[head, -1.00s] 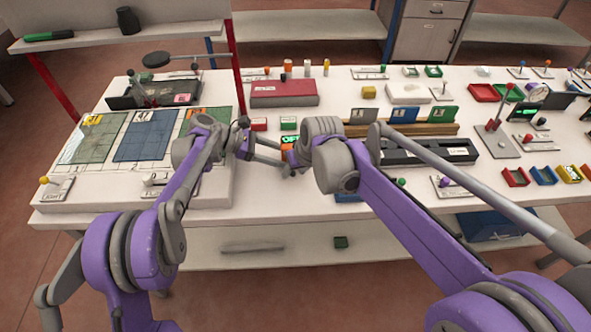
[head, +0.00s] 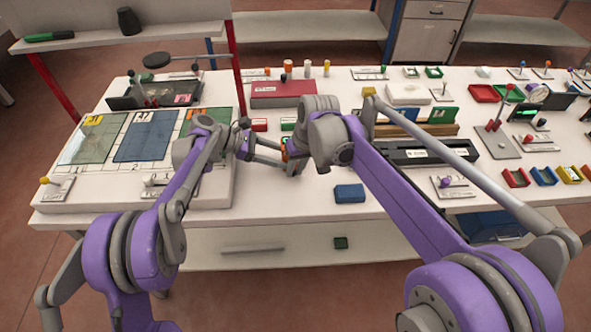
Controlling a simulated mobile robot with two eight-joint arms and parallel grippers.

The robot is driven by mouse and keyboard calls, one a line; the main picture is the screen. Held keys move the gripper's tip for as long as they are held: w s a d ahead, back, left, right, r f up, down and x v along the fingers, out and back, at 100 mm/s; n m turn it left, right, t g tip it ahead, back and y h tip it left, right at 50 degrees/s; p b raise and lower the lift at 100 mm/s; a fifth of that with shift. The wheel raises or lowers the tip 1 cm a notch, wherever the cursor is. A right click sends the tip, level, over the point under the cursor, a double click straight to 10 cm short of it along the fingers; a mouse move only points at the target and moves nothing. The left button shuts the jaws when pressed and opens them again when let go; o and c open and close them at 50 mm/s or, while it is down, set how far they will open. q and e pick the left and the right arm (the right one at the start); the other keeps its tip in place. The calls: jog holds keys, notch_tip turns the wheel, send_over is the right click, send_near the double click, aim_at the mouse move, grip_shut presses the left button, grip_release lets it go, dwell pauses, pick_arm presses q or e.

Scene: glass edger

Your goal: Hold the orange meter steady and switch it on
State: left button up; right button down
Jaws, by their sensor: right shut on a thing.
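The orange meter (head: 284,149) stands on the white table near the middle of the view. Only a small orange part of it shows, and its display is hidden. My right gripper (head: 288,165) is shut on the meter, partly covered by my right arm. My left gripper (head: 272,153) reaches in from the left, close beside the meter. Its fingertips overlap the other hand in the picture, so I cannot tell how far they are apart or whether they touch the meter.
A dark red box (head: 284,94) lies behind the meter. A blue block (head: 349,193) sits near the front edge. A raised board with coloured panels (head: 146,138) is on the left. A brown rack (head: 440,129) and black rail (head: 445,151) stand on the right, behind my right arm.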

jog(key=shift+w+d+r+m+g, duration=0.15)
jog(key=shift+w+r+g, duration=0.15)
jog(key=shift+g, duration=0.75)
jog(key=shift+w+a+r+m+g, duration=0.15)
jog(key=shift+w+r+g, duration=0.15)
jog(key=shift+g, duration=0.75)
jog(key=shift+d, duration=0.1)
jog(key=c, duration=0.8)
grip_release()
jog(key=shift+o, duration=0.2)
jog(key=shift+r, duration=0.1)
jog(key=v, duration=0.7)
jog(key=shift+r, duration=0.2)
jog(key=shift+w, duration=0.1)
pick_arm(q)
jog(key=o, duration=1)
jog(key=shift+o, duration=0.2)
